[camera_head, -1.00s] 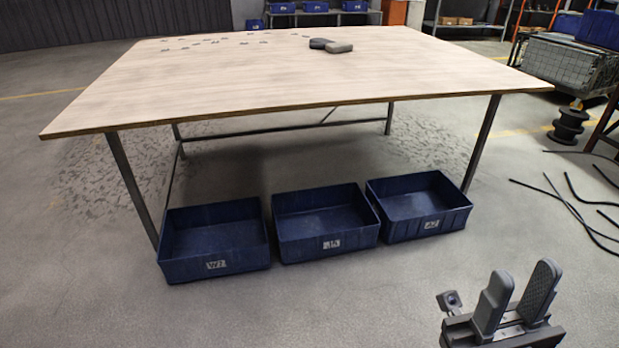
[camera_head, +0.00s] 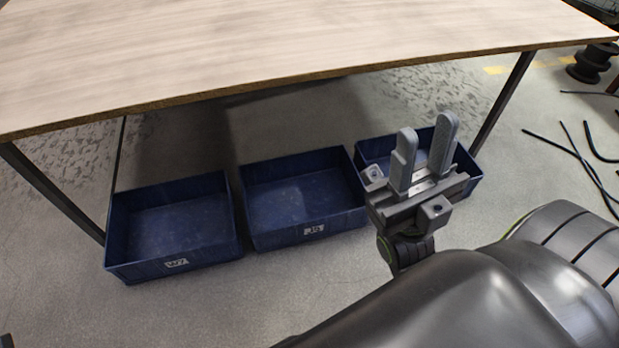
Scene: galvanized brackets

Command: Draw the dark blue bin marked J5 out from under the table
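The dark blue bin marked J5 (camera_head: 275,240) is the middle one of three open bins on the floor at the table's near edge. Its small white label faces me and is hard to read, but looks like J5. It looks empty. My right gripper (camera_head: 427,133) is open and empty, its two grey fingers apart and pointing up in the picture. It is to the right of the J5 bin and overlaps the right-hand bin in the view. I see no contact with a bin. My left gripper cannot be made out.
The wooden table (camera_head: 270,45) stands over the bins on dark legs. The left bin (camera_head: 145,270) has a label like W7; the right bin (camera_head: 467,185) is partly hidden behind my gripper. Black cables (camera_head: 575,155) lie at right. The floor in front of the bins is clear.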

